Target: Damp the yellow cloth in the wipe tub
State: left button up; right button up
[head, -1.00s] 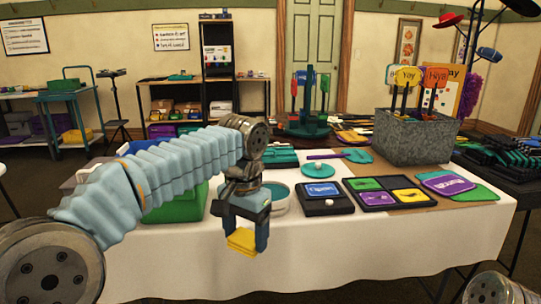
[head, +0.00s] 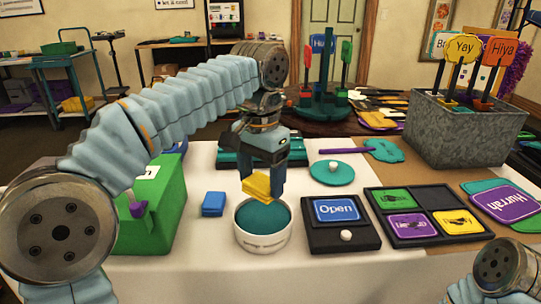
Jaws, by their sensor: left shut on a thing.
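The yellow cloth (head: 257,186) is folded and hangs from my left gripper (head: 262,180), which is shut on it. The wipe tub (head: 263,243) is a round white tub with a teal inside, standing near the table's front edge. The gripper and cloth are above the tub's back part in the picture; the cloth's lower edge overlaps the tub's far rim in view, and I cannot tell whether they touch. My right arm shows only at the bottom right corner; its gripper is out of view.
A blue block (head: 213,204) and a green box (head: 160,215) stand left of the tub. Right of it are a black tray with an "Open" card (head: 337,210) and a tray of cards (head: 443,194). A grey bin of signs (head: 460,138) stands at back right. White tablecloth is bare in front.

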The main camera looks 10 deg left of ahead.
pick_arm(q)
jog(key=shift+w, duration=0.35)
jog(key=shift+f, duration=0.65)
jog(key=b, duration=0.2)
send_over(263, 217)
notch_tip(263, 217, down, 4)
jog(key=shift+f, duration=0.1)
jog(key=shift+f+b, duration=0.25)
jog(key=shift+b, duration=0.2)
pick_arm(e)
jog(key=f, duration=0.3)
jog(key=shift+w, duration=0.35)
pick_arm(q)
jog(key=shift+f+b, duration=0.3)
jog(key=shift+f, duration=0.15)
pick_arm(e)
jog(key=shift+f, duration=0.25)
pick_arm(q)
jog(key=shift+f, duration=0.1)
pick_arm(e)
jog(key=shift+r, duration=0.2)
pick_arm(q)
jog(key=shift+p, duration=0.3)
pick_arm(e)
jog(key=shift+r, duration=0.15)
